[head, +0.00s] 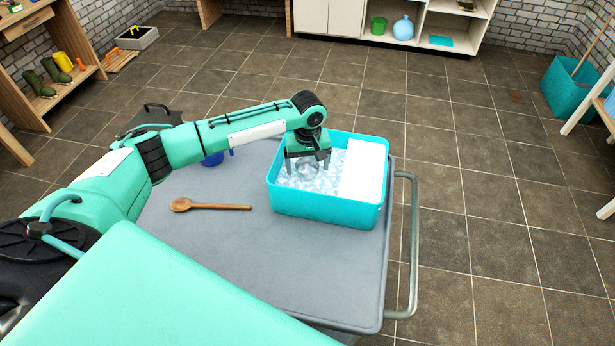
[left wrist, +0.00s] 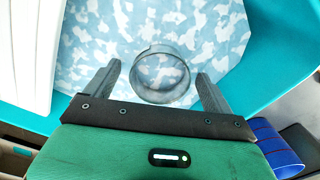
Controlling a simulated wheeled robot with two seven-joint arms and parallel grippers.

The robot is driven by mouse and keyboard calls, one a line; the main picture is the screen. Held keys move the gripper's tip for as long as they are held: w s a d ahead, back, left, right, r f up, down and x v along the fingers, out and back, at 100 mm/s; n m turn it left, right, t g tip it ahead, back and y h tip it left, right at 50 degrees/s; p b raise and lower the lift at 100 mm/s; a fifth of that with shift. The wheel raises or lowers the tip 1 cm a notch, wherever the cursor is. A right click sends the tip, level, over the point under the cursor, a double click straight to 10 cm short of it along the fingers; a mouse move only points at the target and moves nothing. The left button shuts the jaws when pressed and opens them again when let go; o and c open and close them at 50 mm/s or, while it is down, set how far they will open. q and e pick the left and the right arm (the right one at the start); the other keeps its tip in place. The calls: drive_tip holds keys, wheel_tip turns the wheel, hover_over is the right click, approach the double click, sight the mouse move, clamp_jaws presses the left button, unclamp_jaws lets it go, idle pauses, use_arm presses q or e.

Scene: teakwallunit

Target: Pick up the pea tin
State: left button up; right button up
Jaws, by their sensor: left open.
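My left gripper (head: 307,167) is open and points down into a turquoise tub (head: 318,210) on the grey cart. In the left wrist view the open fingers (left wrist: 159,78) stand on either side of a round grey, see-through-looking vessel (left wrist: 161,90). It lies among the blue-and-white filling of the tub and also shows faintly between the fingers in the head view (head: 306,176). No gap-free contact with the fingers shows. I cannot make out a pea label, so I cannot tell whether this is the pea tin. My right gripper is not in view.
A white slab (head: 363,170) fills the tub's right end. A wooden spoon (head: 210,205) lies on the grey cart top (head: 300,262) left of the tub. A blue object (head: 212,159) sits behind my left arm. A metal rail (head: 413,245) runs along the cart's right edge.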

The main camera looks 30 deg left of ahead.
sight(307, 171)
use_arm(q)
wheel_tip(307, 171, down, 3)
drive_tip(key=shift+r, duration=0.1)
drive_tip(key=shift+f, duration=0.3)
drive_tip(key=c, duration=1.2)
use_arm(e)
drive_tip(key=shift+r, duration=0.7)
use_arm(q)
drive_tip(key=shift+r, duration=0.1)
